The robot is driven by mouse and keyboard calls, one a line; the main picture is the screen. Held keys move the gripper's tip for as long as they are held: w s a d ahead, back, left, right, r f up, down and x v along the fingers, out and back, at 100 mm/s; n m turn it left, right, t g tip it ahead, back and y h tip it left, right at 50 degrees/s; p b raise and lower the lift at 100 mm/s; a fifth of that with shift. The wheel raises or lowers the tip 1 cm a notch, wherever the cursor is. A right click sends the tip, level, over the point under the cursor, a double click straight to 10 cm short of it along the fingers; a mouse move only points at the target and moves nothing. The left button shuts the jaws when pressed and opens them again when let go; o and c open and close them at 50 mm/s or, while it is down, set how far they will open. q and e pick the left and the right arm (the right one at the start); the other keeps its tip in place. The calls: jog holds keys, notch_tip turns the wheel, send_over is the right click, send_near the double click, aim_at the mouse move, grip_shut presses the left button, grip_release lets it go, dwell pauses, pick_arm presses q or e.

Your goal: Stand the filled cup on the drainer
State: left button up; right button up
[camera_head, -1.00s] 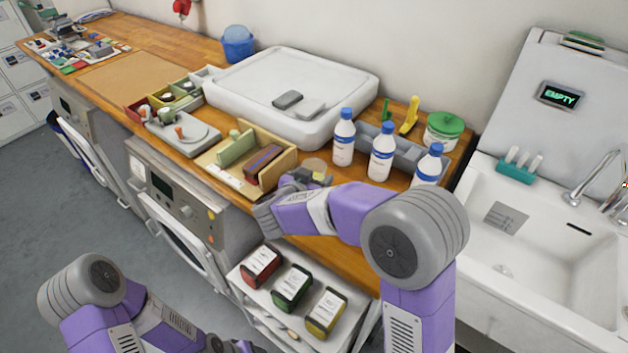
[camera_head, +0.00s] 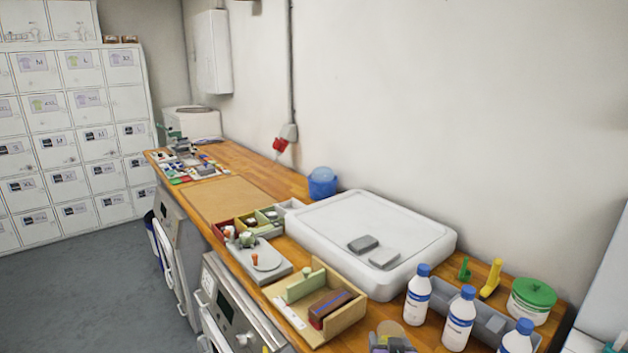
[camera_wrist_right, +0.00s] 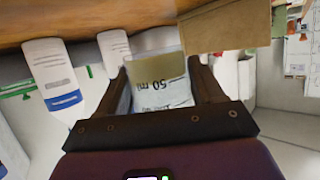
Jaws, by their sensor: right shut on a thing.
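My right gripper (camera_wrist_right: 160,75) is shut on a clear cup (camera_wrist_right: 158,92) with "50 ml" print on its side. In the wrist view the cup sits between the two dark fingers, and an olive-brown band shows at its far end. I cannot tell the level of what is inside. In the head view only the top of the right gripper (camera_head: 392,345) shows at the bottom edge, with the tan round mouth of the cup (camera_head: 389,328) just above it, in front of the wooden box. My left gripper is out of view. I cannot make out the drainer.
White bottles with blue caps (camera_head: 460,322) stand to the right of the cup, by a grey rack. A wooden box (camera_head: 345,318) is close on its left. A large white tray (camera_head: 325,245) with grey blocks lies behind. A green-lidded tub (camera_head: 531,303) stands at the right.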

aim_at(388, 324)
jog(key=shift+s+a+f+n+y, duration=0.1)
jog(key=shift+s+f+n+y, duration=0.4)
jog(key=shift+s+f+y, duration=0.15)
jog(key=shift+w, duration=0.1)
jog(key=shift+w+r+h, duration=0.35)
jog(key=shift+r+h, duration=0.05)
jog(key=shift+h, duration=0.05)
jog(key=w+r+m+h, duration=0.2)
jog(key=r+m+h, duration=0.1)
jog(key=shift+r, duration=0.1)
jog(key=shift+w+r+m+g+h, duration=0.1)
jog(key=shift+r+m+g+h, duration=0.2)
jog(key=shift+m+h, duration=0.15)
jog(key=shift+s+a+r+m+g+h, duration=0.15)
jog(key=shift+a+r+m+g+h, duration=0.1)
jog(key=shift+m+h, duration=0.3)
jog(key=shift+s+a+r+m+g+h, duration=0.15)
jog(key=shift+m+g+h, duration=0.1)
jog(key=shift+m+h, duration=0.2)
jog(key=shift+s+a+m+g+h, duration=0.4)
jog(key=shift+s+m+g+h, duration=0.2)
jog(key=shift+s+m+h, duration=0.3)
